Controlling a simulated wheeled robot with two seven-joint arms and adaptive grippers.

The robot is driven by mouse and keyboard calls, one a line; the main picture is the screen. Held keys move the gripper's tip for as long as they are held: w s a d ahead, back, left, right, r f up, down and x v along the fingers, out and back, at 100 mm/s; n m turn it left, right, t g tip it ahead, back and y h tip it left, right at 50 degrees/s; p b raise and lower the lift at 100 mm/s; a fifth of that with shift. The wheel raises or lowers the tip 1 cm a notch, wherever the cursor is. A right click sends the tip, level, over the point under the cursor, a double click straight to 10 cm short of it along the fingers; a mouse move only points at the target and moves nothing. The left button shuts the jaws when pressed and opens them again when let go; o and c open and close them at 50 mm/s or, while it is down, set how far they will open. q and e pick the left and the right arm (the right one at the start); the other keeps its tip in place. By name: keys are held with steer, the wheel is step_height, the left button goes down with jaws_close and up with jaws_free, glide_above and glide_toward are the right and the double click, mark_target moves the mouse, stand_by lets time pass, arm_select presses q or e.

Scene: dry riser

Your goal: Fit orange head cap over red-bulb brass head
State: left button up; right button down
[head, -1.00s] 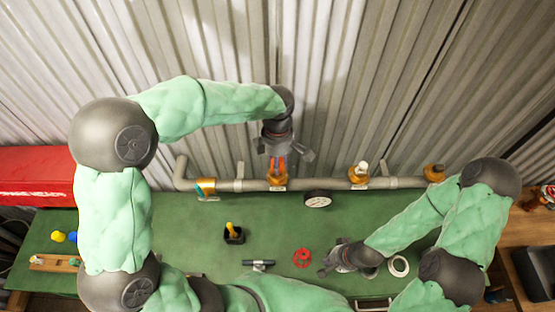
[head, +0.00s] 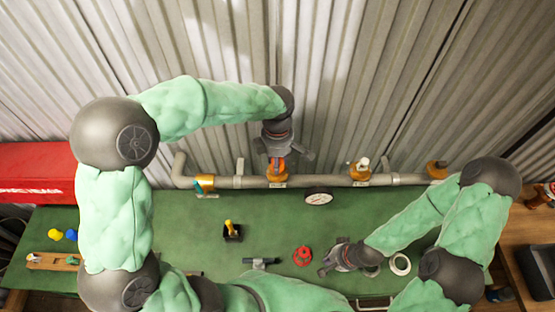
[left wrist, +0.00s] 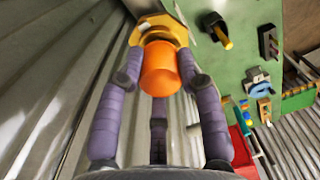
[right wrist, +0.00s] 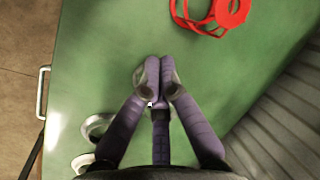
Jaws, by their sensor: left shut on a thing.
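The orange head cap (left wrist: 160,68) sits between my left gripper's fingers (left wrist: 162,82), which are shut on it. In the left wrist view it lies against or just in front of a brass fitting (left wrist: 158,28); I cannot tell how far it is over it. In the head view my left gripper (head: 277,156) is above the brass head (head: 277,180) on the grey pipe, with the cap (head: 278,166) at that head. The red bulb is hidden. My right gripper (right wrist: 160,72) has its fingertips together, nothing visible between them, low over the green bench.
The grey pipe (head: 325,181) runs along the corrugated wall, with other brass fittings (head: 360,173) on it. A gauge (head: 318,197), a red handwheel (head: 303,256), a black holder (head: 232,234) and a white ring (head: 400,265) are on the green bench (head: 180,235).

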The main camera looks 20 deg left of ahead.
arm_select(q)
steer(key=o, duration=0.8)
steer(key=shift+c, duration=0.2)
step_height(320, 180, up, 12)
steer(key=shift+f, duration=0.1)
stand_by(0.5)
